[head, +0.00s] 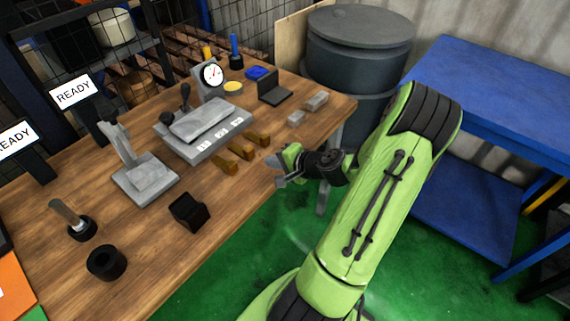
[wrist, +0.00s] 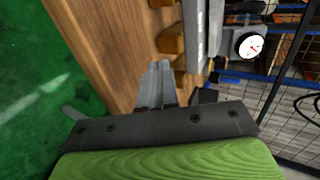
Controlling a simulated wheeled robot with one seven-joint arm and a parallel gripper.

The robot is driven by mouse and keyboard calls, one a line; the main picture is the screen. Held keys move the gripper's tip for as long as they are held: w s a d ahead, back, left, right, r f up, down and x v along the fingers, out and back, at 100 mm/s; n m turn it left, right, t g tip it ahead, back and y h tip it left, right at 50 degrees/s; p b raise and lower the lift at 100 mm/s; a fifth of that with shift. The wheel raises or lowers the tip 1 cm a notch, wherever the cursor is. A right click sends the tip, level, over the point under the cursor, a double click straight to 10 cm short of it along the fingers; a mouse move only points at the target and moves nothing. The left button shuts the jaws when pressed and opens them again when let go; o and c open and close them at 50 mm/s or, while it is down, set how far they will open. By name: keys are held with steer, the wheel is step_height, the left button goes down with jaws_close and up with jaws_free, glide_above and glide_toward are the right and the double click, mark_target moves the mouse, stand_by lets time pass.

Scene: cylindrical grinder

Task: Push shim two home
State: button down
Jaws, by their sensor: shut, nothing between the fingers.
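Three brass-coloured shim blocks stick out from the front of a grey fixture (head: 192,130) with small white labels. I take the middle block (head: 240,151) as shim two; the label digits are too small to read surely. It also shows in the wrist view (wrist: 171,41). The left block (head: 222,168) and right block (head: 259,138) lie on either side of it. My gripper (head: 279,180) is shut and empty, in front of the blocks near the table's front edge. In the wrist view its fingertips (wrist: 158,68) appear close to the blocks, partly covering the right one; contact cannot be told.
A grey stand (head: 145,182) and a black block (head: 189,211) stand left on the wooden table (head: 160,255). Two grey blocks (head: 308,106) lie to the right. A dial gauge (head: 212,75) stands behind. A blue bench (head: 495,90) is at right.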

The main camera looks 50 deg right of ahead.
mark_target(246, 148)
steer(key=w, duration=0.2)
steer(key=w+f, duration=0.1)
steer(key=w, duration=0.1)
steer(key=shift+w+a, duration=0.1)
steer(key=shift+w, duration=0.7)
steer(key=w, duration=0.5)
steer(key=shift+a+p, duration=0.1)
steer(key=shift+p, duration=0.2)
steer(key=shift+r, duration=0.1)
